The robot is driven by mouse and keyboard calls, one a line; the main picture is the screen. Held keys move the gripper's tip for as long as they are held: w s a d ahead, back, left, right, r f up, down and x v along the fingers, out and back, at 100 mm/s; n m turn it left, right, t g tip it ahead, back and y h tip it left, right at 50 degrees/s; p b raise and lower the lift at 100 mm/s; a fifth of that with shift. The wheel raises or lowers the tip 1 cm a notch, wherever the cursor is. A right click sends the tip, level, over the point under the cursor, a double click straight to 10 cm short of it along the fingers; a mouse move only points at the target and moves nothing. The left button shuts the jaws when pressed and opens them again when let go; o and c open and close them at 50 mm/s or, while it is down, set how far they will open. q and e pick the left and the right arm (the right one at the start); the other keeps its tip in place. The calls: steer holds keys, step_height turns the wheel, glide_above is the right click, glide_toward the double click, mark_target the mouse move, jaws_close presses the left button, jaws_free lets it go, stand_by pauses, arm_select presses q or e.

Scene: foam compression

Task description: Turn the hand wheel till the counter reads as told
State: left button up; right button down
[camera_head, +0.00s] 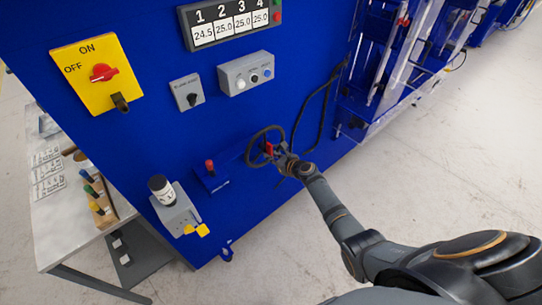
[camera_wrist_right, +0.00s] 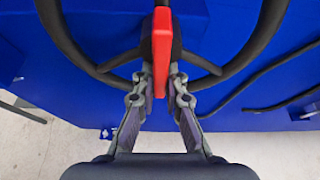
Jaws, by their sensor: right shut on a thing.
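The black hand wheel (camera_head: 250,152) is on the front of the blue machine, low and right of centre. It also fills the upper part of the right wrist view (camera_wrist_right: 75,50). A red handle (camera_wrist_right: 162,40) shows at the wheel's middle. My right gripper (camera_head: 279,152) is at the wheel, with its fingers shut on the red handle from both sides. The counter (camera_head: 232,24) is a dark panel at the top, with columns 1 to 3 and one more. Its first column reads 24.5 and the others read 25.0. My left gripper is not in view.
A yellow ON/OFF switch (camera_head: 83,62), a small knob box (camera_head: 187,93) and a grey button box (camera_head: 238,78) are on the panel. A red-topped lever (camera_head: 209,165) is left of the wheel. A black cable (camera_head: 322,115) runs right of it. Floor at right is clear.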

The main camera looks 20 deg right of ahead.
steer(key=shift+w+r, duration=0.3)
steer(key=shift+r, duration=0.15)
steer(key=c, duration=1.4)
jaws_free()
steer(key=shift+o, duration=0.5)
steer(key=shift+f, duration=0.1)
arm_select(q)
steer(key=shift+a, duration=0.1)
arm_select(e)
steer(key=shift+s+a, duration=0.1)
steer(key=shift+s, duration=0.35)
steer(key=v, duration=1.1)
steer(key=shift+s, duration=0.2)
